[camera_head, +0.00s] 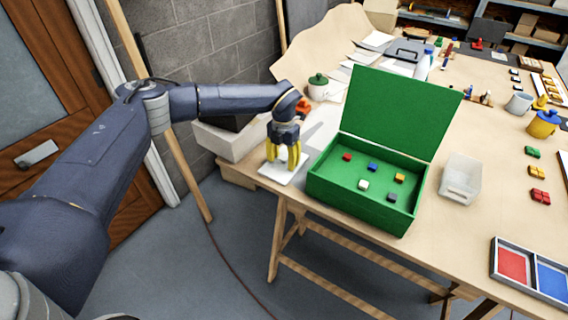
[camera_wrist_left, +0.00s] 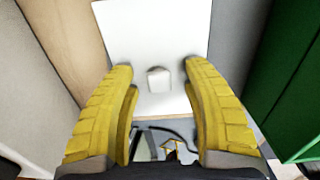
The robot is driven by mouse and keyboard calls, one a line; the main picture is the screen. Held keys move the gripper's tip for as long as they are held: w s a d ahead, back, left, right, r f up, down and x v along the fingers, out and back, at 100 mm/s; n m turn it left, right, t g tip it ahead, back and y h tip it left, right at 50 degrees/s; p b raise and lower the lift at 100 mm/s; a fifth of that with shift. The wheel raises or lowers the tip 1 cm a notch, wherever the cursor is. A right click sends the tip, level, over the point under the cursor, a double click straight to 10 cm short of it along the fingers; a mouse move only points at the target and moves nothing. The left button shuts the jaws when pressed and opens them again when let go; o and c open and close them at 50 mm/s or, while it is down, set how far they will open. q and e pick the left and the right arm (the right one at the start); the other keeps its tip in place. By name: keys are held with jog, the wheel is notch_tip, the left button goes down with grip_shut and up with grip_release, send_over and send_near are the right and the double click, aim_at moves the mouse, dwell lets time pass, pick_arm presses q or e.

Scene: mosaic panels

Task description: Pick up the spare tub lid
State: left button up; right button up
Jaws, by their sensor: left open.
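The spare tub lid (camera_head: 277,177) is a flat white square at the left edge of the table. In the left wrist view the lid (camera_wrist_left: 150,30) has a small white knob (camera_wrist_left: 158,80) in its middle. My left gripper (camera_head: 284,160) points down over the lid, with its yellow fingers open. In the left wrist view my left gripper (camera_wrist_left: 158,72) has one finger on each side of the knob, with gaps to it. I cannot tell how far the fingertips are above the lid. My right gripper is not in view.
An open green box (camera_head: 365,205) with several coloured blocks stands just right of my left gripper, its lid raised. A white pot with a green top (camera_head: 318,87) is behind. A red and blue tray (camera_head: 530,268) lies at the front right. Bare tabletop lies right of the tub.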

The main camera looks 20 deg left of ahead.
pick_arm(q)
jog(key=shift+c, duration=0.2)
grip_shut()
jog(key=shift+r, duration=0.1)
dwell(0.4)
